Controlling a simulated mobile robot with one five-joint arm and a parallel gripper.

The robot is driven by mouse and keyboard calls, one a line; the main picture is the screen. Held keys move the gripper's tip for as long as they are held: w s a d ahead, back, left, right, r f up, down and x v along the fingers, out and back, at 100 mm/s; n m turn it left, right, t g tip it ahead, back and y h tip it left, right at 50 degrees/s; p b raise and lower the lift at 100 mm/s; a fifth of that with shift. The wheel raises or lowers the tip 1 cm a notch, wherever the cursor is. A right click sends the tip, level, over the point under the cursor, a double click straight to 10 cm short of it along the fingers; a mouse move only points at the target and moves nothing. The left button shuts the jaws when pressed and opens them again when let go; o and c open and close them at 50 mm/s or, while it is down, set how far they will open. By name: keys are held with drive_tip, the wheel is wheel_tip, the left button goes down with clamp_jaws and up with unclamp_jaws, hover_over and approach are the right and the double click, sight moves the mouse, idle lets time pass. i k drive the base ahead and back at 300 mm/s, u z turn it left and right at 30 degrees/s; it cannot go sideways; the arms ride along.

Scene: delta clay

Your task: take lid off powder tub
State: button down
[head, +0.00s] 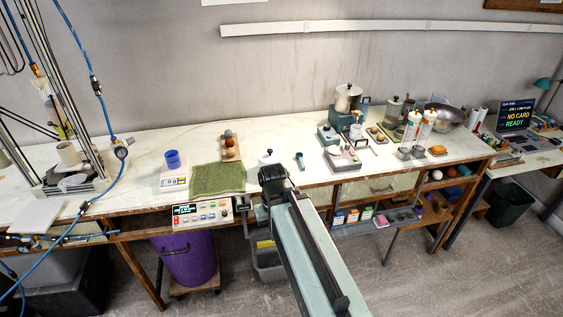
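A small whitish tub with a dark knob on top (266,157) stands near the front of the long bench, just beyond my gripper, which hides its lower part. It may be the powder tub, but I cannot be sure at this size. My gripper (271,174) is at the end of my arm, at the bench's front edge, with its dark back toward the camera. Its fingertips are hidden, so I cannot tell whether it is open or whether it touches the tub.
A green cloth (218,179) and a scale with a blue container (172,160) lie left. A small teal-handled tool (300,160) lies right of the tub. Several jars, bottles and a metal bowl (445,117) crowd the right. A purple bin (187,258) stands below the bench.

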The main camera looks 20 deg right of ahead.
sight(269, 156)
drive_tip(key=z, duration=0.15)
drive_tip(key=i, duration=0.5)
drive_tip(key=u, duration=3.65)
drive_tip(key=k, duration=1.75)
drive_tip(key=z, duration=0.75)
